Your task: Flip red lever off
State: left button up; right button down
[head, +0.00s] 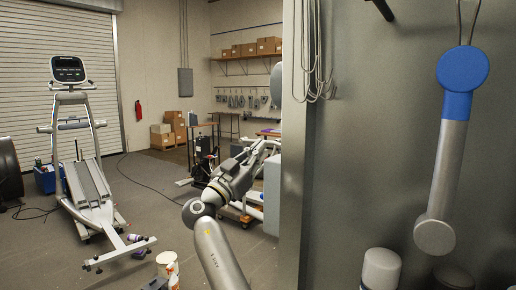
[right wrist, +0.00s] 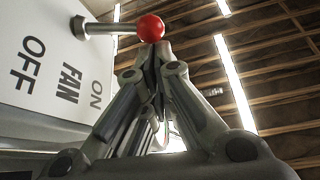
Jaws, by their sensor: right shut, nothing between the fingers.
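The red lever shows in the right wrist view as a metal shaft with a red ball knob (right wrist: 152,28). It sticks out from a white panel (right wrist: 35,30) lettered ON, FAN and OFF, which appears turned in this view. My right gripper (right wrist: 153,60) is shut and empty, its fingertips just below the knob in the picture. I cannot tell whether they touch it. In the head view, my right gripper (head: 264,147) is beside the edge of a metal wall, and the lever cannot be made out there. My left gripper is not in view.
A metal wall edge (head: 296,190) hides what lies right of my right gripper. A grey box (head: 271,195) shows partly beside it.

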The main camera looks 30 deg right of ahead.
jog(key=shift+w+a+f+n+t+b, duration=0.15)
jog(key=shift+n+t+b, duration=0.25)
jog(key=shift+n+b, duration=0.25)
jog(key=shift+w+f+n+t+b, duration=0.15)
jog(key=shift+n+t+b, duration=0.2)
jog(key=shift+n, duration=0.2)
jog(key=n+t+y, duration=0.1)
jog(key=n, duration=0.2)
jog(key=w+f+n+t+y+b, duration=0.1)
jog(key=n+t, duration=0.1)
jog(key=n, duration=0.1)
jog(key=f+n+t+y+b, duration=0.1)
jog(key=n+t, duration=0.1)
jog(key=n, duration=0.1)
jog(key=shift+w+a+f+y, duration=0.2)
jog(key=shift+a+f+y, duration=0.1)
jog(key=shift+y, duration=0.1)
jog(key=shift+r, duration=0.1)
